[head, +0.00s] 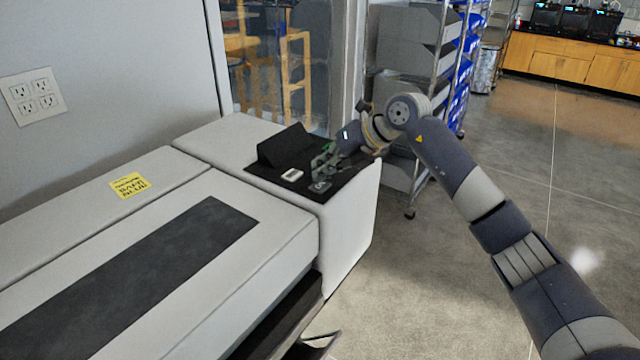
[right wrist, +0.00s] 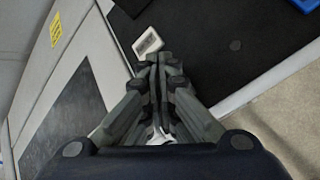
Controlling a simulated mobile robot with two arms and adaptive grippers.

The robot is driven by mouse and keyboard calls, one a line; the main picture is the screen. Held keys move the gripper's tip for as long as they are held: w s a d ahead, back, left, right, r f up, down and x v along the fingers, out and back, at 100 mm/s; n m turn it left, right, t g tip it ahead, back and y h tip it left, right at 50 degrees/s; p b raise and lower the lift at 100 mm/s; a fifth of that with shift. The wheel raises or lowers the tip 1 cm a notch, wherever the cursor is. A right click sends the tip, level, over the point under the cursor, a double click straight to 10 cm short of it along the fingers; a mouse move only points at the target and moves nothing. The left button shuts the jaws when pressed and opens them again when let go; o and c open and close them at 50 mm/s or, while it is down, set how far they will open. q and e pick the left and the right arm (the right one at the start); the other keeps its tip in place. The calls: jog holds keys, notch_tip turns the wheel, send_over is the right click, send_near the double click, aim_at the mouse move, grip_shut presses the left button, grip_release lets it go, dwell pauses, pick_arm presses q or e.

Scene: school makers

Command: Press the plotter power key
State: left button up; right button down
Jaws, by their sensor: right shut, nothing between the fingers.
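The plotter (head: 260,225) is a large light-grey machine with a black control panel (head: 345,178) on its right end. On the panel, a small grey square with a pale mark (head: 320,186) looks like a key; I cannot read it. A white piece with a grey window (head: 292,175) lies left of it and also shows in the right wrist view (right wrist: 148,42). My right gripper (head: 318,168) is shut and empty, fingertips low over the panel beside these; contact cannot be told. In the right wrist view its fingers (right wrist: 160,65) hide the panel beneath. My left gripper is out of view.
A raised black block (head: 287,146) stands at the panel's back left. A yellow note (head: 129,185) lies on the plotter lid. A metal shelf rack (head: 418,60) stands behind my right arm. Open floor (head: 420,290) lies right of the plotter.

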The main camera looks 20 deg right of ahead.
aim_at(323, 183)
notch_tip(323, 183, up, 6)
jog(key=p, duration=0.4)
